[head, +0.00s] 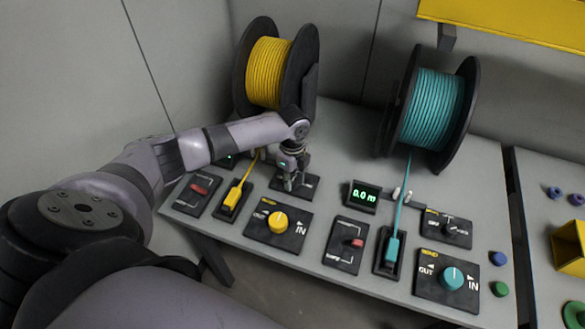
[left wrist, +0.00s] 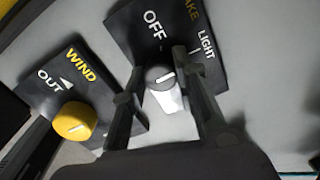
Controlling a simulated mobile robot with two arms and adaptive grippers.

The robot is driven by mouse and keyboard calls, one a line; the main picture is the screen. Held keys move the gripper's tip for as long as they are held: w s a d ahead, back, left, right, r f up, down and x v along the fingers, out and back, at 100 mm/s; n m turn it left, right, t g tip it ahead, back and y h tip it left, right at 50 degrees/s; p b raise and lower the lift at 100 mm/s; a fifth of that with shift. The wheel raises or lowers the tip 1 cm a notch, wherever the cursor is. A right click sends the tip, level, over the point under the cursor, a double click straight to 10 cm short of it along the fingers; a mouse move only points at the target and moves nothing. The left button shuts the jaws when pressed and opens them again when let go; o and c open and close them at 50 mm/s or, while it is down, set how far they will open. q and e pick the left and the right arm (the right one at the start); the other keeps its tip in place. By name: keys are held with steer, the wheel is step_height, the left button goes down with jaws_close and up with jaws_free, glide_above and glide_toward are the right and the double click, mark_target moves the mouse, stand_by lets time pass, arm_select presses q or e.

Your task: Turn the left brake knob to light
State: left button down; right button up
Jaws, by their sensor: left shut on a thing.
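The left brake knob (left wrist: 161,79) is a small round knob with a white line on top, on a dark plate (left wrist: 125,30). In the left wrist view, OFF stands above it and LIGHT to its upper right; its line slants up to the right. My left gripper (left wrist: 165,95) is shut on this knob, one finger on each side. In the head view my left gripper (head: 290,182) reaches down onto the brake plate (head: 308,188) below the yellow spool and mostly hides the knob. My right gripper is not in view.
The yellow wind knob (head: 278,222) stands close by, nearer the front edge. A yellow cable spool (head: 268,72) stands behind my gripper. A teal spool (head: 432,108), a display reading 0.0 m (head: 364,195) and a teal wind knob (head: 452,279) are to the right.

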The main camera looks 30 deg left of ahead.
mark_target(293, 180)
arm_select(q)
steer(key=shift+w, duration=0.1)
steer(key=c, duration=1.2)
jaws_free()
steer(key=shift+c, duration=0.2)
step_height(293, 180, up, 12)
